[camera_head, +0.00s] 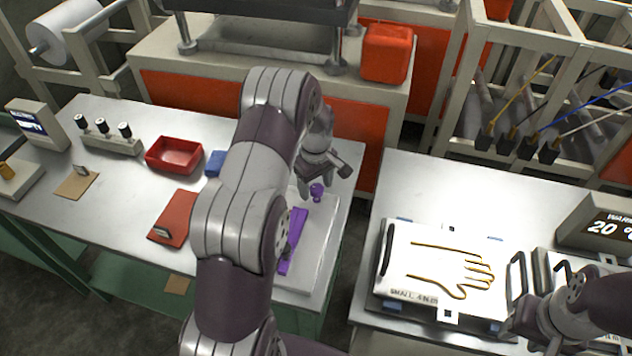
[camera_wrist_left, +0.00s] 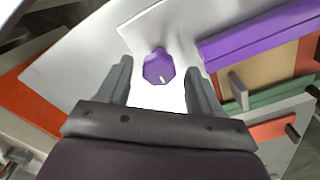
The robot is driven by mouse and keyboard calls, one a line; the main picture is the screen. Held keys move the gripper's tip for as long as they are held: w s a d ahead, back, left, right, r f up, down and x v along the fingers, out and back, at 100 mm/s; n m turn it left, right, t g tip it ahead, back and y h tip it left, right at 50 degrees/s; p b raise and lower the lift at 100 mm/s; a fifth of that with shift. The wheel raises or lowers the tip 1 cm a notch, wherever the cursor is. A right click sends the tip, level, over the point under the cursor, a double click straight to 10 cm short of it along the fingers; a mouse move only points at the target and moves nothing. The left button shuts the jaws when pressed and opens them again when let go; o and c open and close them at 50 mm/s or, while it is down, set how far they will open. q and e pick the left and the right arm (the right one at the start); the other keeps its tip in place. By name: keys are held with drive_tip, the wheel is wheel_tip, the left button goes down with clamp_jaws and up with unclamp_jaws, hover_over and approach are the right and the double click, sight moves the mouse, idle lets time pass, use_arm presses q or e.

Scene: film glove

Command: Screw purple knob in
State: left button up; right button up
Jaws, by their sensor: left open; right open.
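The purple knob (camera_head: 317,192) is at the right part of the left table, by a white plate (camera_head: 318,240). My left gripper (camera_head: 316,180) is open above the knob. In the left wrist view the knob (camera_wrist_left: 158,67) shows between the two open fingertips (camera_wrist_left: 157,72), with a gap on each side. A long purple bar (camera_head: 292,240) lies on the white plate, partly hidden by my left arm; it also shows in the left wrist view (camera_wrist_left: 262,32). My right gripper (camera_head: 522,295) is open at the lower right, away from the knob.
A red tray (camera_head: 174,155), a blue block (camera_head: 214,163) and a red clipboard (camera_head: 176,219) lie left of my arm. A white glove-outline plate (camera_head: 405,262) lies on the right table. A gap separates the tables. An orange bin (camera_head: 386,52) stands behind.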

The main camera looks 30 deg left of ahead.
use_arm(q)
drive_tip(key=shift+d, duration=0.2)
drive_tip(key=shift+r, duration=0.1)
drive_tip(key=c, duration=1.1)
drive_tip(key=shift+o, duration=0.2)
drive_tip(key=m, duration=0.4)
drive_tip(key=shift+m, duration=0.3)
drive_tip(key=m, duration=0.4)
drive_tip(key=shift+w+r+m, duration=0.1)
drive_tip(key=shift+m, duration=0.2)
drive_tip(key=m, duration=0.4)
drive_tip(key=shift+a+m, duration=0.1)
drive_tip(key=shift+m, duration=0.2)
drive_tip(key=shift+m+p, duration=0.3)
drive_tip(key=shift+m, duration=1.8)
drive_tip(key=shift+w, duration=0.1)
